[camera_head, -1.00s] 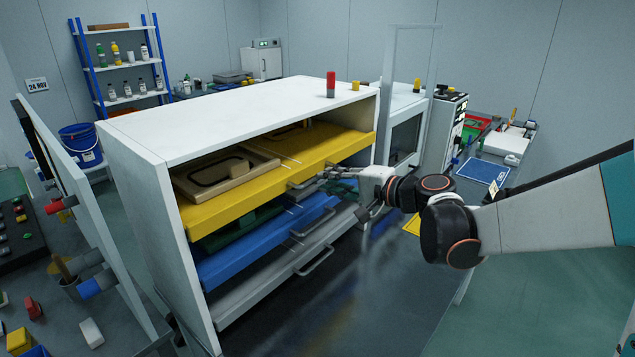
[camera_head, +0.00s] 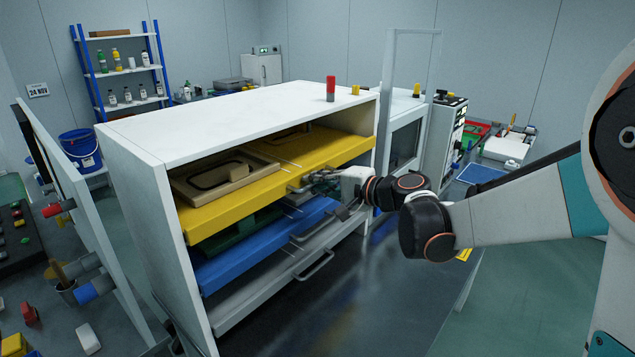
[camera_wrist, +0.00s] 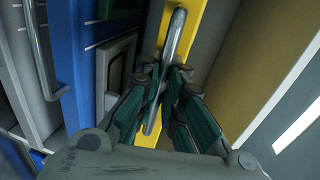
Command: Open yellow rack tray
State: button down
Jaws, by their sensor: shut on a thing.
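The yellow rack tray (camera_head: 235,205) is the top tray in a white cabinet and carries a tan frame and other parts. Its front edge lies about level with the cabinet opening. My gripper (camera_head: 318,181) is at the tray's silver handle (camera_head: 296,190), right of the middle of its front. In the wrist view the handle (camera_wrist: 174,35) runs down between the fingers of my gripper (camera_wrist: 163,88), which are closed around it. The yellow tray front (camera_wrist: 190,45) is behind the handle. The fingertips are small and partly hidden in the head view.
A blue tray (camera_head: 255,245) and a grey tray (camera_head: 270,280) with handles sit below the yellow one, close under my gripper. The white cabinet top (camera_head: 230,115) is above. A glass-doored machine (camera_head: 405,140) stands to the right. The floor before the cabinet is clear.

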jog(key=shift+d, duration=0.1)
jog(key=f+p+v, duration=0.1)
jog(key=f+v, duration=0.1)
jog(key=v, duration=0.9)
jog(key=f+v, duration=0.3)
jog(key=v, duration=0.9)
jog(key=shift+s+d+p, duration=0.4)
jog(key=shift+s+d, duration=0.1)
jog(key=c, duration=2)
grip_release()
jog(key=v, duration=0.7)
jog(key=shift+s+d, duration=0.2)
jog(key=shift+d, duration=0.05)
jog(key=shift+a, duration=0.1)
